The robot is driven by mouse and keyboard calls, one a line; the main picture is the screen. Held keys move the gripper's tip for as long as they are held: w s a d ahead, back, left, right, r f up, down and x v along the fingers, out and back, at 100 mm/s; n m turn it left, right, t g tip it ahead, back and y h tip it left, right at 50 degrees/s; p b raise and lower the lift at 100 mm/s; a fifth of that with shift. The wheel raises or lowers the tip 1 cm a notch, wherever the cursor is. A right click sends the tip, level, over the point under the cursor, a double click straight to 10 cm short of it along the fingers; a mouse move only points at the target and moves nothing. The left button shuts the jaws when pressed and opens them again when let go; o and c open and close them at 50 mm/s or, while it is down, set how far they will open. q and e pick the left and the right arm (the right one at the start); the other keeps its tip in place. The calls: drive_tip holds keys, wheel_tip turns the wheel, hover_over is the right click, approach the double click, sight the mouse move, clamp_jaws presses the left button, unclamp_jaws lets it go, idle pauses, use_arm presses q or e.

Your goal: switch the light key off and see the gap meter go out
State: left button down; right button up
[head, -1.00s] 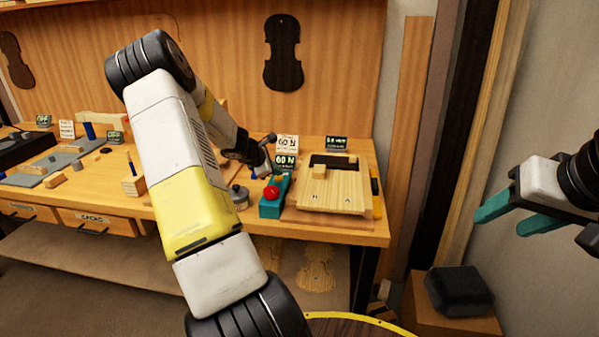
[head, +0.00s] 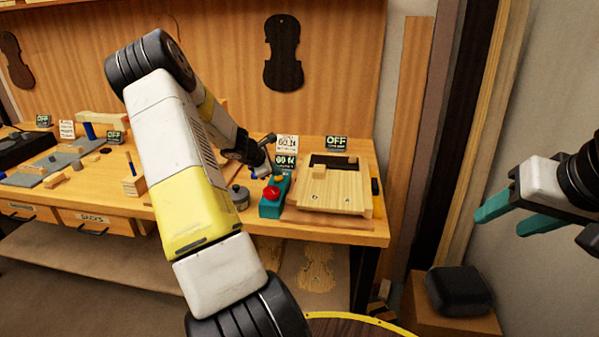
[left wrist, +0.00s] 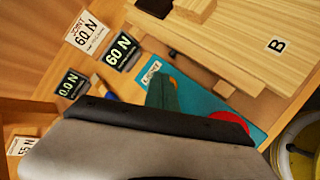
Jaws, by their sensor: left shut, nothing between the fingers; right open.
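A small dark display (head: 336,142) stands behind the wooden fixture and reads OFF; I take it for the gap meter. A teal box (head: 268,208) with a red button (head: 271,193) sits on the bench left of the fixture. In the left wrist view the teal box (left wrist: 195,100) has a small white label (left wrist: 151,72), too blurred to read surely. My left gripper (head: 270,171) is shut and empty at the far end of the teal box; its finger shows over the box in the left wrist view. I cannot make out the light key itself. My right gripper (head: 505,215) is open, away from the bench.
The pale wooden fixture (head: 330,200) stands right of the teal box. A 60 N display (left wrist: 121,50) and cards stand behind. A grey weight (head: 239,196) is left of the box. A dark box (head: 458,291) sits on a stand at lower right.

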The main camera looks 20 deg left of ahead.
sight(278, 179)
use_arm(q)
drive_tip(key=shift+r, duration=3)
drive_tip(key=shift+d+r, duration=0.15)
drive_tip(key=shift+d, duration=0.05)
drive_tip(key=s+d+r+m+g+h, duration=0.1)
drive_tip(key=s+d+r+m, duration=0.55)
drive_tip(key=d, duration=0.45)
drive_tip(key=s+d+r+m+g+h, duration=0.1)
drive_tip(key=s+d+r+m, duration=0.6)
drive_tip(key=d, duration=0.3)
drive_tip(key=s+d+r+m, duration=0.1)
drive_tip(key=s+d+m, duration=0.1)
drive_tip(key=s+m, duration=0.2)
drive_tip(key=s+d+r+m+y, duration=0.1)
drive_tip(key=s+m, duration=0.3)
drive_tip(key=s, duration=0.6)
drive_tip(key=s+d+r+m, duration=0.1)
drive_tip(key=s+d+m, duration=0.2)
drive_tip(key=s, duration=0.4)
drive_tip(key=shift+d+m+g+y, duration=0.25)
drive_tip(key=shift+m+g+y, duration=0.05)
drive_tip(key=shift+m+g, duration=0.15)
